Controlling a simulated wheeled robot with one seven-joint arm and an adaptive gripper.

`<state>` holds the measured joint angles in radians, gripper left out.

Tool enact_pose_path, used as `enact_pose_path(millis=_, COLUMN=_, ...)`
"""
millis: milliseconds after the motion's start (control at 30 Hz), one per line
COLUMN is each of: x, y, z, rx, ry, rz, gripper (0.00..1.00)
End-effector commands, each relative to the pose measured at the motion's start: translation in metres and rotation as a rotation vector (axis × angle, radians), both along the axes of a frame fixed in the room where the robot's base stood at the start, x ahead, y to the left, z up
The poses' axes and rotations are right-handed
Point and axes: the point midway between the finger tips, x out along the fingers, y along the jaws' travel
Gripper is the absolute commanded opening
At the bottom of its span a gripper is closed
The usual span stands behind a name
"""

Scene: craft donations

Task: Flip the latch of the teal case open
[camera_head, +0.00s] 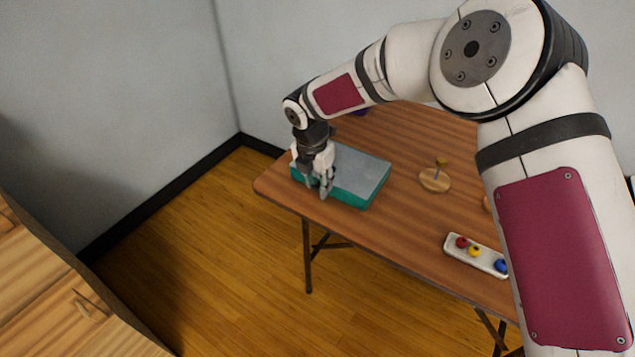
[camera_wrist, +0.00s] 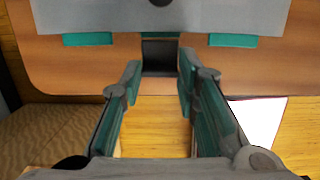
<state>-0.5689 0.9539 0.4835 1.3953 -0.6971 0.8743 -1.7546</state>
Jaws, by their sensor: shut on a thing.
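The teal case (camera_head: 362,172) lies flat on the left end of the wooden table, with a grey top and teal sides. In the wrist view the grey top and teal front edge of the case (camera_wrist: 233,41) are at the top. A dark latch (camera_wrist: 160,55) shows at the middle of that edge. My gripper (camera_head: 325,191) is at the front side of the case. In the wrist view my gripper (camera_wrist: 159,72) has its fingertips on either side of the latch and is shut on it. The lid looks closed; the latch is hidden in the head view.
A white tray (camera_head: 463,260) with red, yellow and blue balls lies near the table's front edge. A round wooden base with an upright peg (camera_head: 435,180) stands right of the case. A purple thing (camera_head: 361,112) is partly hidden behind my arm. Open floor lies in front of the table.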

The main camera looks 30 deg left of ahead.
Motion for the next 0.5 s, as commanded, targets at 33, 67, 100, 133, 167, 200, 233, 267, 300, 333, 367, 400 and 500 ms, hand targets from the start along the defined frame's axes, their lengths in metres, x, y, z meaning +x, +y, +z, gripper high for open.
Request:
enact_pose_path(millis=33, x=0.0002, y=-0.0015, z=-0.0012, rx=-0.004, ry=0.001, rz=-0.003, gripper=0.36)
enact_pose_path(millis=67, x=0.0002, y=-0.0016, z=-0.0012, rx=-0.004, ry=0.001, rz=-0.003, gripper=0.43)
enact_pose_path(millis=100, x=0.0002, y=-0.0015, z=-0.0012, rx=-0.004, ry=0.001, rz=-0.003, gripper=0.50)
enact_pose_path(millis=133, x=0.0002, y=-0.0014, z=-0.0011, rx=-0.003, ry=0.001, rz=-0.002, gripper=0.50)
enact_pose_path(millis=167, x=0.0002, y=-0.0013, z=-0.0010, rx=-0.003, ry=0.001, rz=-0.001, gripper=0.50)
enact_pose_path(millis=200, x=0.0000, y=-0.0012, z=-0.0009, rx=-0.003, ry=0.001, rz=-0.001, gripper=0.50)
enact_pose_path(millis=233, x=0.0000, y=-0.0010, z=-0.0008, rx=-0.003, ry=0.000, rz=-0.001, gripper=0.50)
enact_pose_path(millis=267, x=0.0000, y=-0.0010, z=-0.0008, rx=-0.002, ry=0.000, rz=-0.001, gripper=0.50)
enact_pose_path(millis=300, x=0.0000, y=-0.0009, z=-0.0007, rx=-0.002, ry=0.000, rz=-0.001, gripper=0.50)
enact_pose_path(millis=333, x=0.0000, y=-0.0008, z=-0.0007, rx=-0.002, ry=0.000, rz=-0.001, gripper=0.50)
enact_pose_path(millis=367, x=0.0000, y=-0.0007, z=-0.0005, rx=-0.002, ry=0.000, rz=-0.001, gripper=0.50)
enact_pose_path(millis=400, x=-0.0001, y=-0.0006, z=0.0002, rx=-0.002, ry=0.000, rz=-0.001, gripper=0.50)
enact_pose_path(millis=500, x=-0.0007, y=-0.0004, z=0.0058, rx=-0.001, ry=-0.001, rz=-0.001, gripper=0.50)
